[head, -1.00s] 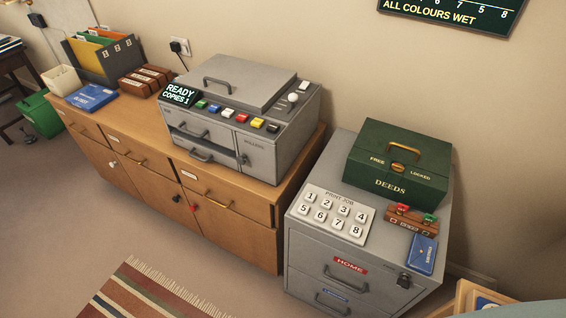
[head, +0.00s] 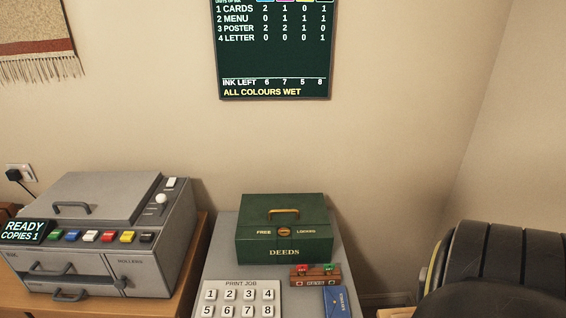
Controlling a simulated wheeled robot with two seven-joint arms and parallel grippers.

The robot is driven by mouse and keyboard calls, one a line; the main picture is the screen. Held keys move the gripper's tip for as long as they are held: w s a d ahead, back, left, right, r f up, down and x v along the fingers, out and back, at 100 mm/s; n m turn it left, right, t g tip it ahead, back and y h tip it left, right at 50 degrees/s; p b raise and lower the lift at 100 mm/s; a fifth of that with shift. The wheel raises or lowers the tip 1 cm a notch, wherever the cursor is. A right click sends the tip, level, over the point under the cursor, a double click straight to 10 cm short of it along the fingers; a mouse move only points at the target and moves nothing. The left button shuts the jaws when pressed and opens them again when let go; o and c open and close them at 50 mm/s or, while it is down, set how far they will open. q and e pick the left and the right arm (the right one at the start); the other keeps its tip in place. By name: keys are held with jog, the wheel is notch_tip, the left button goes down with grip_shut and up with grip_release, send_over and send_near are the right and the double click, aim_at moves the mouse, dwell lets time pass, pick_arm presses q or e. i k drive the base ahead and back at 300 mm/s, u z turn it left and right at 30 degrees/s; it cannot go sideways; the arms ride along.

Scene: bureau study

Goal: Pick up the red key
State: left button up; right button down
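I see no plainly recognisable loose red key. A red push key (head: 108,237) sits in the row of coloured keys on the grey copying machine at left. A small red piece (head: 302,268) also sits at the left end of a small brown wooden block (head: 316,281), beside a green piece (head: 329,268); it is too small to tell its shape. The block lies on the grey cabinet top (head: 226,240), in front of the green deeds box. Neither of my grippers is in view.
The green deeds box (head: 284,247), print job keypad (head: 238,299) and blue booklet (head: 336,302) crowd the cabinet top. The copying machine (head: 100,205) stands on a wooden sideboard (head: 186,293). A large dark ribbed shape (head: 490,262) fills the lower right. A board (head: 275,60) hangs above.

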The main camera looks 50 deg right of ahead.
aim_at(301, 268)
jog(key=u, duration=0.95)
jog(key=i, duration=0.35)
jog(key=z, duration=3.05)
